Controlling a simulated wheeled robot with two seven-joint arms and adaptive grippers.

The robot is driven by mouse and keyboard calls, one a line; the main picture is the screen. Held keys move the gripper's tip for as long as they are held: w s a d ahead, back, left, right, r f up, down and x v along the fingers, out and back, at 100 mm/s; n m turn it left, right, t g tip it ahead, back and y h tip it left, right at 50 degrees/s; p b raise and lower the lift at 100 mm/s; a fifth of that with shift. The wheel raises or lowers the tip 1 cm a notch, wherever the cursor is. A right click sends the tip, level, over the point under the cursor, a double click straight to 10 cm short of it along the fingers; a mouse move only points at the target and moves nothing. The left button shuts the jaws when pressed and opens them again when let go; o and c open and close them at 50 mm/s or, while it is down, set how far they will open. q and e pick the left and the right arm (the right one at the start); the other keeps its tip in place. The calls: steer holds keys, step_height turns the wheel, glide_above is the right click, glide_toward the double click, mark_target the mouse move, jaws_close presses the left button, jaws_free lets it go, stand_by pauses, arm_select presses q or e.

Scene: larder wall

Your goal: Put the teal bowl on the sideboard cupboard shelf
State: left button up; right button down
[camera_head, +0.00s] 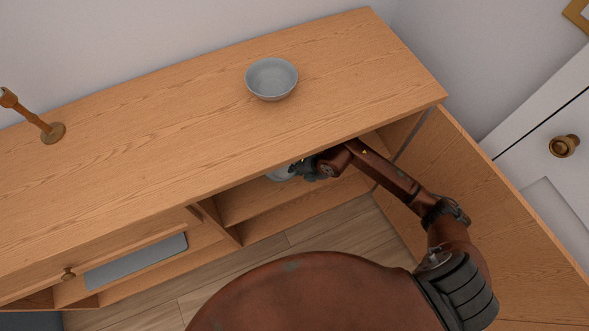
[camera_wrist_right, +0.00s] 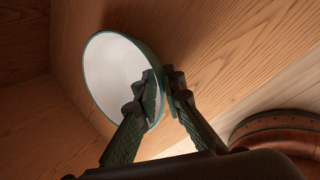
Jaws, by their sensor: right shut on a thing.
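The teal bowl (camera_wrist_right: 115,75) shows in the right wrist view with a thin teal rim and a pale inside. It is tilted in that view, close to wooden cupboard panels. My right gripper (camera_wrist_right: 163,82) is shut on its rim, one finger inside and one outside. In the head view the gripper (camera_head: 303,168) reaches into the open right bay of the sideboard (camera_head: 150,140), under the top. Only a pale part of the bowl (camera_head: 279,174) shows there, the rest hidden by the top and gripper. I cannot tell whether the bowl touches the shelf (camera_head: 250,205). My left gripper is out of view.
A grey-blue bowl (camera_head: 271,78) stands on the sideboard top. A wooden candlestick (camera_head: 38,120) stands at the left. The cupboard door (camera_head: 500,215) is swung open to the right, beside my right arm. A drawer front with a knob (camera_head: 68,273) is at lower left.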

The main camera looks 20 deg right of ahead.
stand_by(0.3)
steer(key=c, duration=2)
jaws_free()
steer(key=shift+f, duration=0.15)
steer(key=shift+c, duration=0.2)
